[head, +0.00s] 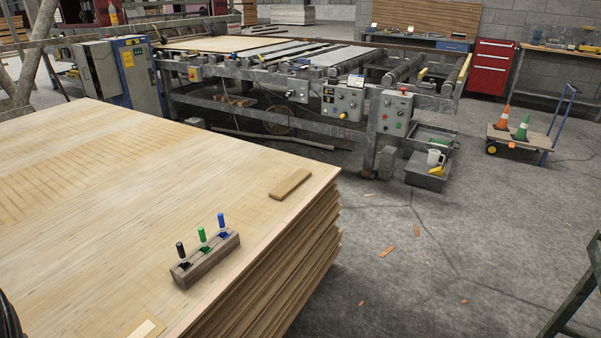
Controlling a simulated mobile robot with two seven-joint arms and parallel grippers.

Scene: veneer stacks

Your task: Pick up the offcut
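A small flat rectangular piece of wood, which looks like the offcut (290,184), lies on top of the veneer stack (120,170) near its right edge. It is a little darker than the sheet under it, and nothing touches it from above. Another light piece of wood (148,328) lies at the stack's front edge, partly cut off by the picture's bottom. Neither of my grippers is in view. A dark ribbed shape shows at the lower left edge; I cannot tell what it is.
A wooden block holding black, green and blue markers (205,258) stands on the stack, in front of the offcut. The stack's edge drops to the floor on the right. A roller machine (300,80) stands behind. Grey crates (428,172) and a cart with cones (520,133) stand beyond.

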